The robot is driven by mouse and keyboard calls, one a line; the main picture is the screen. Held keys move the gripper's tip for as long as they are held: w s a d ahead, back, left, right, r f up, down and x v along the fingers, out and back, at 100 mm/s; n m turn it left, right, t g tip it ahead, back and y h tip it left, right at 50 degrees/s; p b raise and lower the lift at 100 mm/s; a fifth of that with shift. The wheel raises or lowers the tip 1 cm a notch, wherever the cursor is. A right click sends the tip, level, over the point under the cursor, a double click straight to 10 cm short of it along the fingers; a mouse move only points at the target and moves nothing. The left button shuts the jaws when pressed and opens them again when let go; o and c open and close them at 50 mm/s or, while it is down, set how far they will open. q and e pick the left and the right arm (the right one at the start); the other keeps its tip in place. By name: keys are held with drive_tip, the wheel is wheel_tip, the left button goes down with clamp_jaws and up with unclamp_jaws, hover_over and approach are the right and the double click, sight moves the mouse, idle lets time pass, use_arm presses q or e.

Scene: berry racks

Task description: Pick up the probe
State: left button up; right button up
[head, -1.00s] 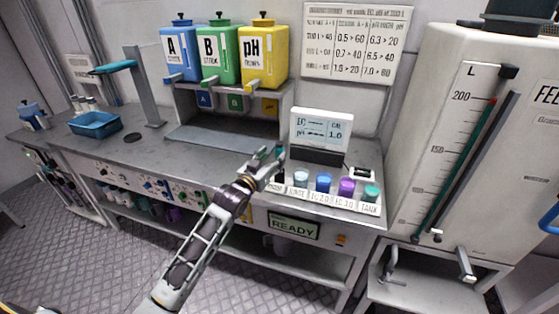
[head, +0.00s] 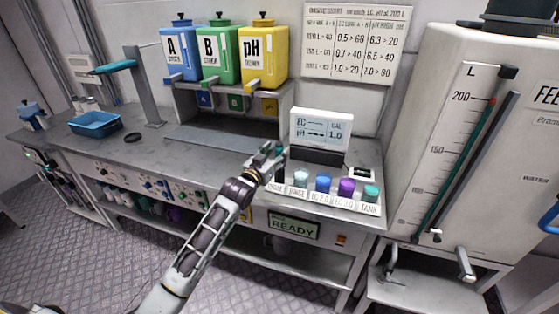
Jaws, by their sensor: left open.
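The probe (head: 279,176) shows as a small dark upright shape at the left end of the row of labelled cups, in the slot whose label is partly covered. My left gripper (head: 270,159) is at this slot, with its open fingers close around or just beside the probe's top. I cannot tell whether they touch it. The gripper and wrist hide much of the probe. My right gripper is out of view.
Cups labelled rinse (head: 300,178), EC 2.0 (head: 323,181), EC 3.0 (head: 346,187) and tank (head: 371,192) stand close to the right. A meter screen (head: 321,128) stands behind them. The bench left of the gripper is mostly clear, with a blue tray (head: 95,124) further left.

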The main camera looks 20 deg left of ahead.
sight(277, 151)
use_arm(q)
drive_tip(key=shift+w+d, duration=0.15)
drive_tip(key=shift+w, duration=1.35)
drive_tip(key=shift+d, duration=0.1)
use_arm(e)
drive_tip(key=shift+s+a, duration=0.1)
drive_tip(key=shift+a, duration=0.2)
